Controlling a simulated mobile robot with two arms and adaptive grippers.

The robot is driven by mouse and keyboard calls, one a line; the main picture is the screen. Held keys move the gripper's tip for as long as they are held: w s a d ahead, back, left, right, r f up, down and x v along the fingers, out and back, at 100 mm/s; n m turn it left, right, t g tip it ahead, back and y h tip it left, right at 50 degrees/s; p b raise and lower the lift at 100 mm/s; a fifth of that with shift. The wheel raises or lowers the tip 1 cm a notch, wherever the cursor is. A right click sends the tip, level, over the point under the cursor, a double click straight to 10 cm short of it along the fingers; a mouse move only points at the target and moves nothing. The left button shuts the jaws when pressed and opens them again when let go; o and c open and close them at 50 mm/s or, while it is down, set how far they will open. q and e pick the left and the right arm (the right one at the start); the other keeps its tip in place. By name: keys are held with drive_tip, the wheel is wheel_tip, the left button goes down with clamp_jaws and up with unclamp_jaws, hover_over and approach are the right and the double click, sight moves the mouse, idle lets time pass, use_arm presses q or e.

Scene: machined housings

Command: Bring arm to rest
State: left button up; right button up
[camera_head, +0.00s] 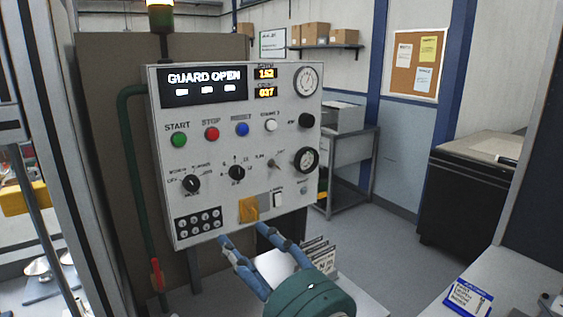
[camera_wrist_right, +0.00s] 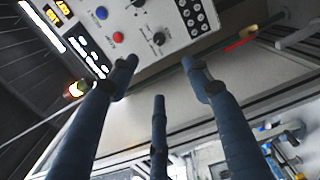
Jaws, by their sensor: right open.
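My right gripper (camera_head: 246,243) is in the lower middle of the head view, in front of the lower edge of a grey control panel (camera_head: 215,215). Its blue fingers are spread apart with nothing between them. In the right wrist view the spread fingers of this gripper (camera_wrist_right: 160,85) reach up toward the panel (camera_wrist_right: 150,15), which is seen turned over. I cannot tell if a fingertip touches the panel. My left gripper is not in view.
The panel's display (camera_head: 205,86) reads "GUARD OPEN". A dark cabinet (camera_head: 465,200) stands right; open floor (camera_head: 375,240) lies between.

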drive_tip(key=s+d+f+m+g+h, duration=0.1)
drive_tip(key=d+f+m+h, duration=0.1)
drive_tip(key=d+f+m, duration=0.45)
drive_tip(key=s+d+f+m+g+h, duration=0.1)
drive_tip(key=d+f+m+g+h, duration=0.15)
drive_tip(key=f, duration=0.65)
drive_tip(key=s+d+f+m+g+h, duration=0.1)
drive_tip(key=d+f+m+h, duration=0.1)
drive_tip(key=d+f+m, duration=0.35)
drive_tip(key=s+d+f+m+g+h, duration=0.2)
drive_tip(key=s+d+f+m+g, duration=0.15)
drive_tip(key=s+d+f, duration=0.45)
drive_tip(key=s+d+f+m+g+h, duration=0.1)
drive_tip(key=s+d+f+m+g, duration=0.3)
drive_tip(key=s+f, duration=0.8)
wheel_tip(320, 180, down, 30)
drive_tip(key=s+b, duration=0.2)
use_arm(q)
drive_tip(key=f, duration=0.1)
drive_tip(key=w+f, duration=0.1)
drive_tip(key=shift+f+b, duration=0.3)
drive_tip(key=shift+b, duration=0.05)
use_arm(e)
drive_tip(key=s+d+f+g, duration=0.2)
drive_tip(key=s+f, duration=1.4)
drive_tip(key=shift+s+d+f, duration=0.25)
drive_tip(key=shift+s+f, duration=0.1)
drive_tip(key=shift+f, duration=0.05)
